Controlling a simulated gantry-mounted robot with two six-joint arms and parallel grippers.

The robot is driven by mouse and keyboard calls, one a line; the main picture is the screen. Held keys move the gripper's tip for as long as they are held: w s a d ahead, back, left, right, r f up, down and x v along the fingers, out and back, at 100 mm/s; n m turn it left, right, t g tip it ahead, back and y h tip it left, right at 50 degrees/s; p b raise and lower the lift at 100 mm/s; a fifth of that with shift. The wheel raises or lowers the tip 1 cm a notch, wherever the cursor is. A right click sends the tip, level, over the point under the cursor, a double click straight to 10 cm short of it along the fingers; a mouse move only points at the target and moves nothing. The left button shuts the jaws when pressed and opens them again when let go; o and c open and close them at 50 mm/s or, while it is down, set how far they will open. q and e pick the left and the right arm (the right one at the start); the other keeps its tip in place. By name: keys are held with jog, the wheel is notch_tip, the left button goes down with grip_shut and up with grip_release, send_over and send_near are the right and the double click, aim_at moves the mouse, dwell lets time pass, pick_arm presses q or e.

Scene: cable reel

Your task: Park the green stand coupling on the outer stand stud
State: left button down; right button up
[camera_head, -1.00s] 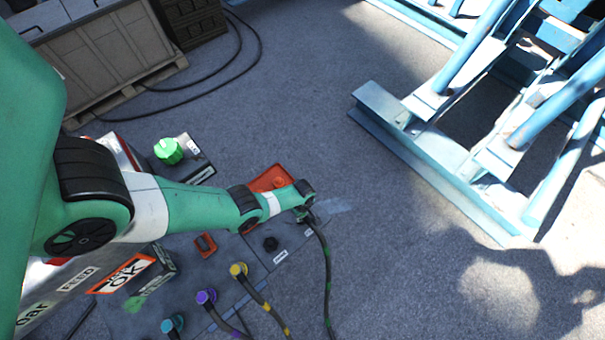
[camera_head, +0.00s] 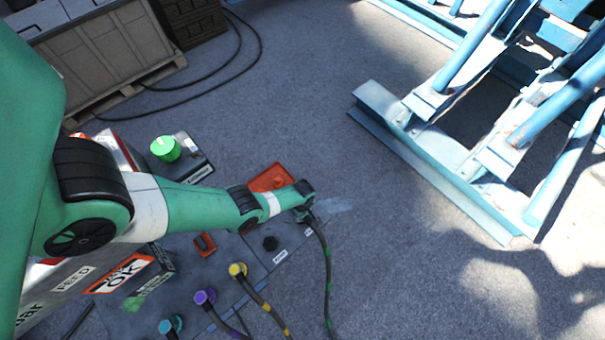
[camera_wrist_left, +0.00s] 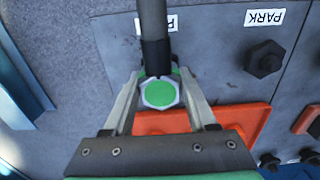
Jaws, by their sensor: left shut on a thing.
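My left gripper (camera_head: 306,214) is shut on the green coupling (camera_wrist_left: 159,92), whose green face shows between the fingers in the left wrist view. A dark cable (camera_head: 325,265) with green bands runs from the coupling toward the bottom of the head view. The gripper is over the outer end of the grey stand plate (camera_head: 292,240). One black stud (camera_head: 270,243) stands bare on the plate; it also shows in the left wrist view (camera_wrist_left: 265,58) beside a PARK label. A second PARK label is partly hidden behind the cable. Any stud under the coupling is hidden. My right gripper is not in view.
An orange plate (camera_head: 268,177) lies beside the gripper. Yellow (camera_head: 238,270), purple (camera_head: 205,297) and teal (camera_head: 171,325) couplings with cables stand nearby. A green knob (camera_head: 165,148) is on a box at left. A blue steel frame (camera_head: 430,165) stands at right, with clear floor between.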

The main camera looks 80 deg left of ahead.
pick_arm(q)
jog(key=shift+f+b, duration=0.4)
jog(key=shift+f, duration=0.05)
jog(key=shift+c, duration=0.6)
grip_release()
jog(key=shift+r, duration=0.1)
notch_tip(320, 180, up, 12)
jog(key=p, duration=1.1)
jog(key=shift+f+p, duration=0.2)
jog(key=shift+p, duration=0.2)
